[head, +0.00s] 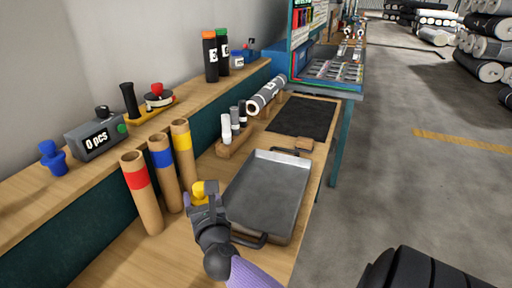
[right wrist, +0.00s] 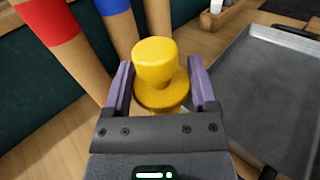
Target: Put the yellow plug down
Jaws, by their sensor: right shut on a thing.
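The yellow plug (head: 201,192) is held in my right gripper (head: 205,194), above the wooden workbench (head: 295,227) between the tubes and the grey tray. In the right wrist view the plug (right wrist: 156,67) stands between the two purple fingers of the gripper (right wrist: 160,88), with its round knob up and a wider flange below. Its lower end is hidden by the gripper body. My left gripper is not in the head view.
Cardboard tubes with red (head: 138,179), blue (head: 162,158) and yellow (head: 181,141) bands stand just left of the gripper. A grey metal tray (head: 268,190) lies close on the right. A blue plug (head: 52,158) sits on the shelf beside a counter box (head: 97,138).

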